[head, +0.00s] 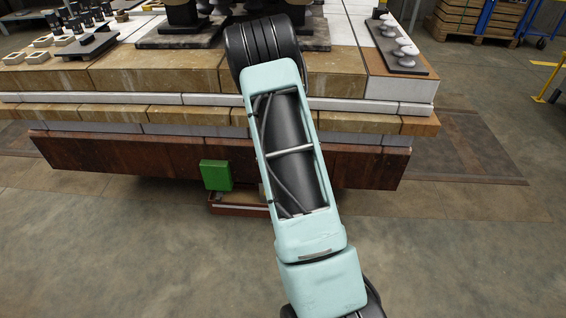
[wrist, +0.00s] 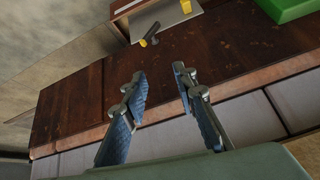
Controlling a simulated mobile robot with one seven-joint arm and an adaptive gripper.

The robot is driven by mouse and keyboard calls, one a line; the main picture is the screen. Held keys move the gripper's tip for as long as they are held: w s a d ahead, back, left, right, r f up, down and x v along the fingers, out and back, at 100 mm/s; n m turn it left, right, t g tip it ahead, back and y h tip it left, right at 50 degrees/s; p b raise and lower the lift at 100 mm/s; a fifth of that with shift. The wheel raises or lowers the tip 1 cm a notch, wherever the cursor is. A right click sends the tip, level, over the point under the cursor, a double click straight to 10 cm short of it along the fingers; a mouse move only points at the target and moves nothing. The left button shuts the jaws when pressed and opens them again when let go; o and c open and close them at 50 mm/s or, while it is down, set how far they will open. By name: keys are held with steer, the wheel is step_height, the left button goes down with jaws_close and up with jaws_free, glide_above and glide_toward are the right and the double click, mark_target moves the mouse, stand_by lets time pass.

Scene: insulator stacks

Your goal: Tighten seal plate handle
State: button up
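My gripper (wrist: 160,74) shows in the wrist view with its two blue-padded fingers apart and nothing between them. Beyond the fingertips, near the top of the wrist view, a small dark handle with a yellow end (wrist: 150,38) sticks out at the edge of a pale plate (wrist: 158,18). This may be the seal plate handle; I cannot tell for sure. The fingertips are apart from it, over a rust-brown beam. In the head view my arm covers the middle, and my gripper is hidden.
A green box (head: 216,175) hangs at the front of the rust-brown beam (head: 110,157), above a low reddish tray (head: 232,209). Stone slabs (head: 150,72) stack above the beam. Insulator pieces (head: 405,50) stand on top at right. The floor in front is clear.

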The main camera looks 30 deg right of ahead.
steer(key=shift+g, duration=0.5)
steer(key=shift+a+f+v, duration=0.1)
steer(key=shift+a+v, duration=0.05)
steer(key=shift+v, duration=0.65)
steer(key=shift+a+f+v, duration=0.1)
steer(key=shift+a+v, duration=0.1)
steer(key=shift+v, duration=0.65)
steer(key=shift+a+v, duration=0.15)
steer(key=shift+v, duration=0.65)
